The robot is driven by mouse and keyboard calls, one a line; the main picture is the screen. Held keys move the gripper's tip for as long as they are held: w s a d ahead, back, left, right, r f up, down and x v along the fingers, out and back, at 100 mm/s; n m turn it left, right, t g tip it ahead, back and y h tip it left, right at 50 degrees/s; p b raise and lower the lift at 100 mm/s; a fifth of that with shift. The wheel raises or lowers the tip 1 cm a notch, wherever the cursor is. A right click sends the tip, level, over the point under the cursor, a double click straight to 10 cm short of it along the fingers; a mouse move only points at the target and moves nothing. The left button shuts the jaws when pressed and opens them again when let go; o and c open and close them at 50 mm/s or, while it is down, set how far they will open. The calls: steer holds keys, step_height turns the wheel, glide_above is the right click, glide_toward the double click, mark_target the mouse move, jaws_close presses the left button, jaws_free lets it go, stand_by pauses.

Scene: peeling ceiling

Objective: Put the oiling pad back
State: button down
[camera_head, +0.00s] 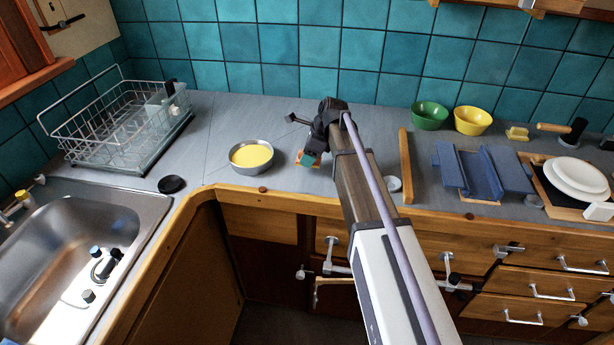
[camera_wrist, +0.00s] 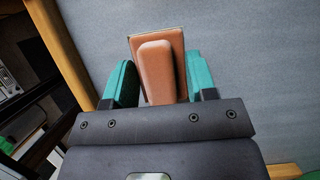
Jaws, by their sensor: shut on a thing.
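The oiling pad is an orange-brown block with a rounded grip. In the wrist view the pad (camera_wrist: 156,72) stands between the two teal fingers of my gripper (camera_wrist: 159,84), which is shut on its grip. In the head view my gripper (camera_head: 309,160) is over the counter, just right of a metal bowl of yellow liquid (camera_head: 251,156). Only a small orange edge of the pad (camera_head: 299,156) shows there, the rest hidden by the fingers. I cannot tell whether the pad touches the counter.
A wire dish rack (camera_head: 120,125) and a sink (camera_head: 70,250) are at left, with a black round piece (camera_head: 171,184) between sink and bowl. Right of my arm are a wooden bar (camera_head: 405,165), green (camera_head: 429,115) and yellow (camera_head: 473,121) bowls, a blue stand (camera_head: 482,170) and white plates (camera_head: 577,177).

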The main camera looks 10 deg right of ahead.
mark_target(308, 172)
steer(key=shift+f, duration=0.1)
step_height(308, 172, down, 4)
steer(key=b, duration=0.3)
steer(key=shift+b, duration=0.4)
steer(key=shift+r+p, duration=0.3)
steer(key=shift+f, duration=0.25)
steer(key=shift+c, duration=2.2)
jaws_free()
steer(key=shift+r, duration=0.1)
